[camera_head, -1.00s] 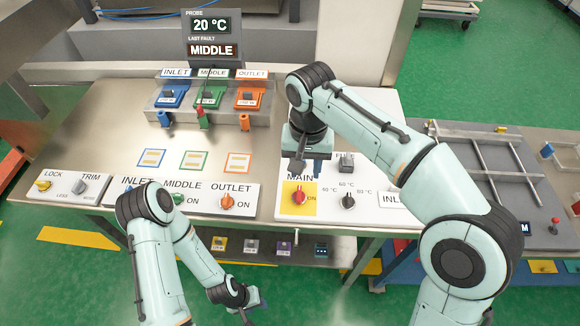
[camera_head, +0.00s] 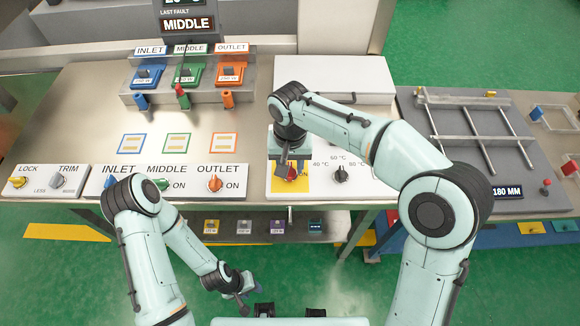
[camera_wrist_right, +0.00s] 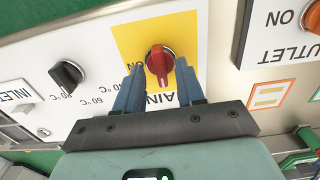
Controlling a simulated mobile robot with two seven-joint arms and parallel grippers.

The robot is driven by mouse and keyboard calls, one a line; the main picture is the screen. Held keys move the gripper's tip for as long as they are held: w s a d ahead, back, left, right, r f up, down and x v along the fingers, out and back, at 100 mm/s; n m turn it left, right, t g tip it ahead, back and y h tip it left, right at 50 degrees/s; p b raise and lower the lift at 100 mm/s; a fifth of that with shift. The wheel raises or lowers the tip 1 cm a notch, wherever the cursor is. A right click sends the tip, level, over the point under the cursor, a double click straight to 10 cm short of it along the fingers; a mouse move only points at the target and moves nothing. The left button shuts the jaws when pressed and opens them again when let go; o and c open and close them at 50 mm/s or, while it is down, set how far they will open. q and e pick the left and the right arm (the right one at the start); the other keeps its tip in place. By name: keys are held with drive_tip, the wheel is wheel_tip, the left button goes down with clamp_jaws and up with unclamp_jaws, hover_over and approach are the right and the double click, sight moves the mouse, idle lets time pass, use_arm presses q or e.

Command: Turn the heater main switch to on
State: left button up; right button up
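The heater main switch is a red knob (camera_wrist_right: 160,62) on a yellow plate (camera_wrist_right: 186,24) of the white panel, with MAIN and ON lettering beside it. In the right wrist view its handle stands up and down the picture, and ON is at its left. In the head view the knob (camera_head: 292,173) is partly covered by my right gripper (camera_head: 283,170). My right gripper (camera_wrist_right: 160,78) is open, its blue fingers on either side of the knob's near end; I cannot tell whether they touch it. My left gripper (camera_head: 247,286) hangs low in front of the bench, its fingers unclear.
A black temperature knob (camera_head: 340,174) sits to the right of the main switch. The orange OUTLET knob (camera_head: 215,183) sits on the panel to the left. A grey frame unit (camera_head: 470,150) stands at the right.

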drive_tip(key=shift+f, duration=0.65)
clamp_jaws()
